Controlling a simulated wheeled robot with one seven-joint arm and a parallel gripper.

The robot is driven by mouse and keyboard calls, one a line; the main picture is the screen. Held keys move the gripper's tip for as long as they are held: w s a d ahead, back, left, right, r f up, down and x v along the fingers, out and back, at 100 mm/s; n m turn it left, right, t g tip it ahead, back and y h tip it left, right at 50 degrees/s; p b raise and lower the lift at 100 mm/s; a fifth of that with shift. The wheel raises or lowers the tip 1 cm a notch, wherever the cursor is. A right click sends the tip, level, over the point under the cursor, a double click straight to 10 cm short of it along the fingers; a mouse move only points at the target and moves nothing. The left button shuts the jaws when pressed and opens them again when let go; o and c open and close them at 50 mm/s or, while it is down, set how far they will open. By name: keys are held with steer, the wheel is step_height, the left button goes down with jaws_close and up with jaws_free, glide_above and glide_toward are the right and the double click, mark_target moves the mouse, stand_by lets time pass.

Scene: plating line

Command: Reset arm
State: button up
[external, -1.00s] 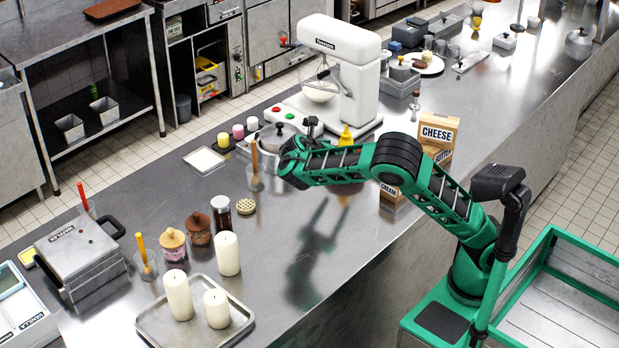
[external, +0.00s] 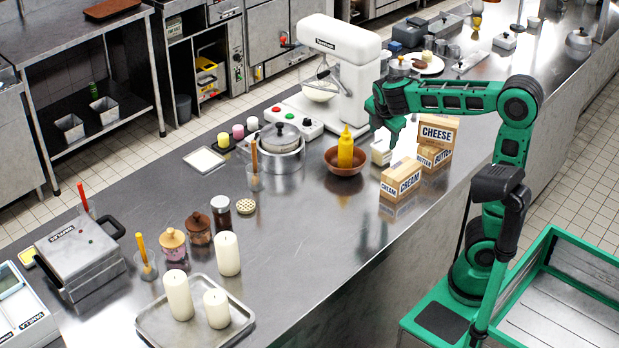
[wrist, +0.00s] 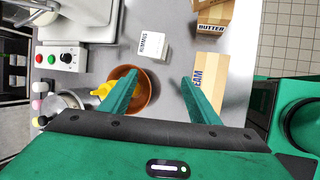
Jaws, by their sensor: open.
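My green arm is folded up over the right part of the counter. My gripper (wrist: 160,95) is open, with its two green fingers spread and nothing between them. In the external view my gripper (external: 385,120) points down above the counter, close to the hummus box (external: 381,152) and left of the stacked boxes. In the wrist view the hummus box (wrist: 153,46) lies beyond the fingertips. The brown bowl (external: 343,160) with the yellow bottle (external: 345,150) stands on the counter, partly behind the left finger in the wrist view.
The cheese box (external: 437,131), butter box (external: 433,157) and cream box (external: 401,180) stand near my gripper. The white mixer (external: 345,70) stands behind it. A metal pot (external: 281,150) is left of the bowl. Candles stand on a tray (external: 160,325). The counter's front middle is clear.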

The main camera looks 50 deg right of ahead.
steer(key=s+d+f+m, duration=0.1)
steer(key=s+m, duration=0.1)
steer(key=s+d+f+m, duration=0.1)
steer(key=s+d+m, duration=0.1)
steer(key=s, duration=0.1)
steer(key=s+d+f+m+g+y, duration=0.1)
steer(key=s+d+m, duration=0.1)
steer(key=s, duration=0.1)
steer(key=s+f+m+g+y, duration=0.1)
steer(key=s+f+m, duration=0.3)
steer(key=s+m, duration=0.4)
steer(key=s+a+f+m+g+y, duration=0.1)
steer(key=s+f+m, duration=0.3)
steer(key=s+m, duration=0.5)
steer(key=s+y, duration=0.1)
steer(key=s, duration=0.2)
steer(key=shift+s+f+m+y, duration=0.2)
steer(key=shift+m+y, duration=0.1)
